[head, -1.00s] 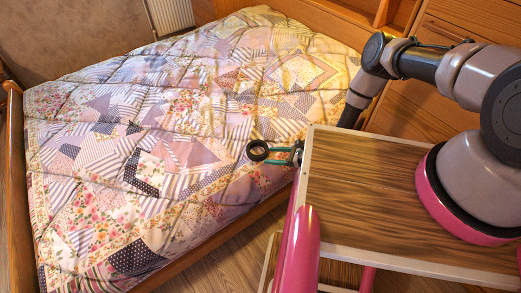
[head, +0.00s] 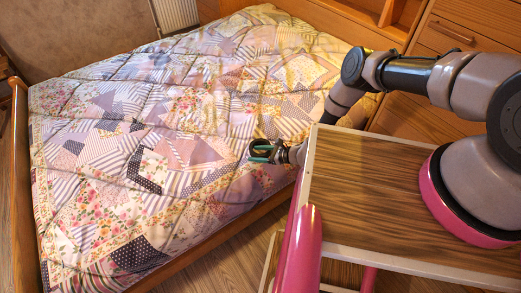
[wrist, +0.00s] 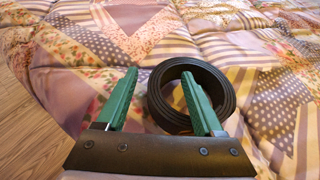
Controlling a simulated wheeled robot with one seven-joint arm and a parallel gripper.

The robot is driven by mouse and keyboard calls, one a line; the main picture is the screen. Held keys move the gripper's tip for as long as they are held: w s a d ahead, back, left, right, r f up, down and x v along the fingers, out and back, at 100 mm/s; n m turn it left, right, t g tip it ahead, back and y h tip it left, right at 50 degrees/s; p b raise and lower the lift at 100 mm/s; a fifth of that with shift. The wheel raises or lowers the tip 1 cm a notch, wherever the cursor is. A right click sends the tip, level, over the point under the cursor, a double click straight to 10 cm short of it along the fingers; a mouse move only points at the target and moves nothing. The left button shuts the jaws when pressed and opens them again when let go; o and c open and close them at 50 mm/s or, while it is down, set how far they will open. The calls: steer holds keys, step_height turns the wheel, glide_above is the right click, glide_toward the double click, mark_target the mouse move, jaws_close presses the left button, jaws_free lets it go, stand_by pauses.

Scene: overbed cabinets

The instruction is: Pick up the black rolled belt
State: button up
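The black rolled belt (wrist: 228,88) is a ring lying on the patchwork quilt near the bed's edge. It also shows in the head view (head: 253,144), partly covered by my gripper (head: 262,153). In the wrist view my gripper (wrist: 159,73) is open with two green fingers apart. The left finger is outside the ring on its left, and the right finger overlaps the ring's opening, so the near-left part of the roll lies between them. I cannot tell whether either finger touches the belt.
The bed's quilt (head: 150,120) is otherwise clear around the belt. A wooden side rail (head: 225,227) edges the bed, with wood floor (head: 225,262) below. Wooden cabinets (head: 440,45) stand at the back right.

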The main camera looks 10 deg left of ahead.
jaws_close()
steer(key=shift+r, duration=0.15)
